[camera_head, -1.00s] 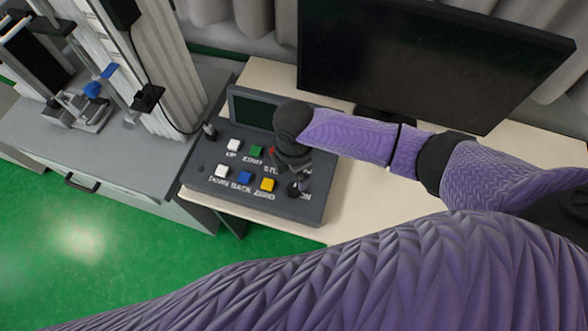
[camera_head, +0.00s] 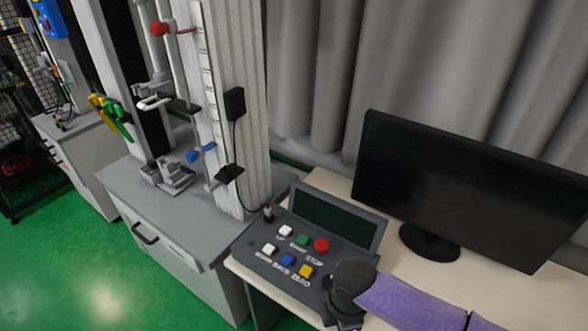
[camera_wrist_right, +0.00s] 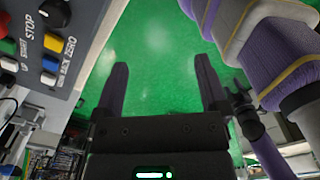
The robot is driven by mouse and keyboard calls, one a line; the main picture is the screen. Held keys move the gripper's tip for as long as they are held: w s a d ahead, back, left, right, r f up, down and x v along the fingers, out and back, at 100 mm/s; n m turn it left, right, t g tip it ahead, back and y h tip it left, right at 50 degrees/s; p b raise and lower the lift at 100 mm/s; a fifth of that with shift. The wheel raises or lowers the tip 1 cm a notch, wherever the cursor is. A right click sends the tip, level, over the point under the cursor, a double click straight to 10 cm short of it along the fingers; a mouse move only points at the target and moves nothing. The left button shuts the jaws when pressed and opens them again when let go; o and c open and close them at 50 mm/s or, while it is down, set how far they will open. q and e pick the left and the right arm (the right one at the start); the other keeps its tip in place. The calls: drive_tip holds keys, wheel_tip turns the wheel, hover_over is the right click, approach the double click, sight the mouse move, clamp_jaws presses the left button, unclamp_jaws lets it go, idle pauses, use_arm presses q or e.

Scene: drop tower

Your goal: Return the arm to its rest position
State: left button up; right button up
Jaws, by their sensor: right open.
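My right arm comes in from the lower right in the head view, its dark wrist (camera_head: 352,284) over or beside the front right corner of the control panel (camera_head: 262,281). Its fingers are hidden there. In the right wrist view my right gripper (camera_wrist_right: 162,78) is open, with nothing between its two fingers and green floor behind them. The panel (camera_wrist_right: 90,30) lies to the upper left of the fingers, apart from them. On the panel the red STOP button (camera_head: 321,245) and the yellow ZERO button (camera_head: 306,271) are uncovered. My left gripper is not in view.
The drop tower (camera_head: 225,100) stands on a grey cabinet (camera_head: 190,222) to the left. A black monitor (camera_head: 465,185) stands on the pale desk (camera_head: 405,262) behind my arm. Grey curtains (camera_head: 430,60) hang at the back. The green floor (camera_head: 100,270) is clear at the lower left.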

drive_tip(key=s+d+f+m+t+y+b, duration=0.1)
drive_tip(key=s+d+f+m+b, duration=0.15)
drive_tip(key=f+m, duration=0.55)
drive_tip(key=s+d+f+m+t+b, duration=0.1)
drive_tip(key=s+d+f+m+b, duration=0.2)
drive_tip(key=f, duration=0.9)
use_arm(q)
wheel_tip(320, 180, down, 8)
drive_tip(key=b, duration=0.2)
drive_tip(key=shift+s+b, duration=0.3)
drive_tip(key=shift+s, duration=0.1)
use_arm(e)
drive_tip(key=s+d+f+m, duration=0.1)
drive_tip(key=s+f+m, duration=0.1)
drive_tip(key=s, duration=0.6)
drive_tip(key=s+d+f+m+g, duration=0.1)
drive_tip(key=s+f+m, duration=0.1)
drive_tip(key=s+f, duration=0.3)
drive_tip(key=s+d+f+m+h, duration=0.1)
drive_tip(key=s+f+m, duration=0.1)
drive_tip(key=s, duration=0.9)
drive_tip(key=shift+s+d+f+m, duration=0.3)
drive_tip(key=shift+f+m, duration=0.1)
drive_tip(key=shift+f, duration=0.5)
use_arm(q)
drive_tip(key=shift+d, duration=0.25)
use_arm(e)
drive_tip(key=shift+w, duration=0.1)
